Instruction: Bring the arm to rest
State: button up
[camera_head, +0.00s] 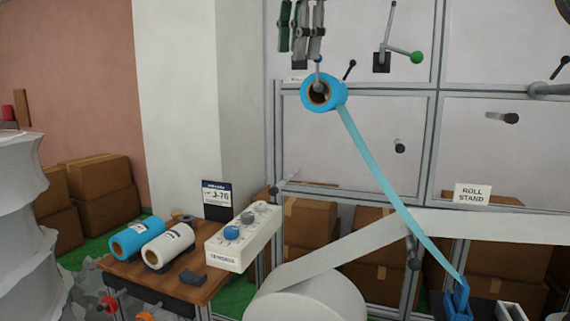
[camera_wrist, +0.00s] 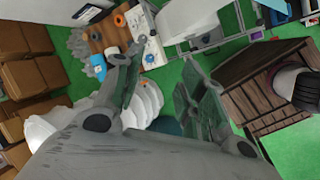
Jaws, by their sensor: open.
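My gripper (camera_wrist: 160,88) is open in the wrist view, with its two grey fingers spread apart and nothing held between them. White layered bulk and green floor show beyond the fingers, well apart from them.
A blue roll (camera_head: 322,93) hangs on the framed panel, its strip running down right. A wooden table (camera_head: 190,291) bears a blue roll (camera_head: 137,238), a white roll (camera_head: 168,246) and a control box (camera_head: 243,238). A white stack (camera_head: 22,205) stands left. A wooden crate (camera_wrist: 262,83) shows right.

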jog(key=d+f+m+g, duration=0.1)
jog(key=d+f+m, duration=0.5)
jog(key=f, duration=0.4)
jog(key=d+f+m, duration=0.5)
jog(key=f+m, duration=0.2)
jog(key=f, duration=0.3)
jog(key=s+d+f+m, duration=0.5)
jog(key=s+d+f, duration=0.2)
jog(key=d, duration=0.4)
jog(key=s+d+f+m, duration=0.6)
jog(key=s+d+f, duration=0.1)
jog(key=d, duration=0.4)
jog(key=shift+s+d+f+t+h, duration=0.3)
jog(key=shift+s+f+h, duration=0.1)
jog(key=shift+s, duration=0.45)
